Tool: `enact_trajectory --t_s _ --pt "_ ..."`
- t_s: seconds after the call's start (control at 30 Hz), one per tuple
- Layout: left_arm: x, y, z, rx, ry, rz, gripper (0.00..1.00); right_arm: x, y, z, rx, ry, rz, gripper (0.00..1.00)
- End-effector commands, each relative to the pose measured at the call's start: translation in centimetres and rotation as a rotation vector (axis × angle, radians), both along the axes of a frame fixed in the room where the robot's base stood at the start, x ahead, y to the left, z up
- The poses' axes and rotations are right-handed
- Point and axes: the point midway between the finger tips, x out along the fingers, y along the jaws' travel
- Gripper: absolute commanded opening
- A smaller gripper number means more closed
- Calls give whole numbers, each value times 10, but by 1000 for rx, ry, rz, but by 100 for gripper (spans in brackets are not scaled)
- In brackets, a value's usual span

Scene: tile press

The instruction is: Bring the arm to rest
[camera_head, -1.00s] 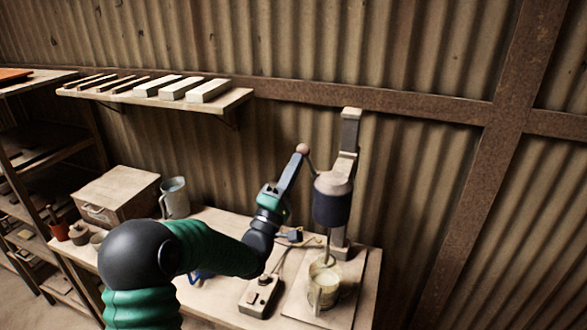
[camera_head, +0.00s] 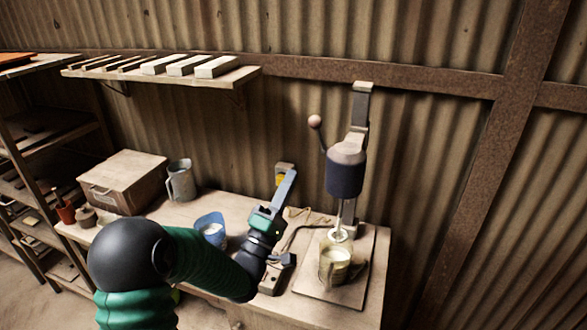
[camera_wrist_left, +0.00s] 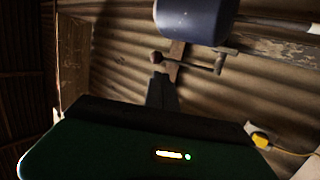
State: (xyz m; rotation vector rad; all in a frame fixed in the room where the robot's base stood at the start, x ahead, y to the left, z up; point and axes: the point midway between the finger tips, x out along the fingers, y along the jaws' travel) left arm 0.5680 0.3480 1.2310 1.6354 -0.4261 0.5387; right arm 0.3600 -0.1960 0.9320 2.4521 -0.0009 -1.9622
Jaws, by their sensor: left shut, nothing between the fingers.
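My left arm comes in from the left in the head view. My left gripper (camera_head: 289,176) is shut and empty, pointing up and away above the workbench. It is left of the press (camera_head: 346,172) and apart from the pinkish ball knob (camera_head: 315,121) on the press lever. In the left wrist view the dark body of the gripper fills the lower part, and the press's dark blue cylinder (camera_wrist_left: 192,20) shows at the top. My right gripper is not in view.
A cup (camera_head: 334,266) stands on the board under the press. A small switch box (camera_head: 273,279), a blue container (camera_head: 210,229), a metal jug (camera_head: 180,181) and a wooden box (camera_head: 124,180) are on the workbench (camera_head: 190,209). A wall shelf (camera_head: 240,78) holds several blocks.

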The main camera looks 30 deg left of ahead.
Motion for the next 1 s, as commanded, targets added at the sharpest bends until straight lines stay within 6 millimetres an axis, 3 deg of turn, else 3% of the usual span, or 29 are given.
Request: enact_trajectory --t_s 0.17,0.37,0.47,0.57,0.63,0.73,0.8,0.9,1.0 --pt "-17 2 -9 -2 -3 1 0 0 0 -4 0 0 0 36" --pt "-8 -5 -19 34 56 15 0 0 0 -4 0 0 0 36" --pt "14 -26 -53 168 254 62 0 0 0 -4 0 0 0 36" --pt "27 -55 -112 412 561 108 0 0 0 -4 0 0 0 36" --pt "18 -73 -158 610 784 107 0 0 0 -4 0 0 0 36" --pt "-18 -94 -217 893 1076 37 0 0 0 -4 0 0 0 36" --pt "-57 -107 -251 1083 1254 -66 0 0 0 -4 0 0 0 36" --pt "-119 -126 -283 1308 1440 -272 0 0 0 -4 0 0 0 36" --pt "-172 -141 -298 1453 1539 -474 0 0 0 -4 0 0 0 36"
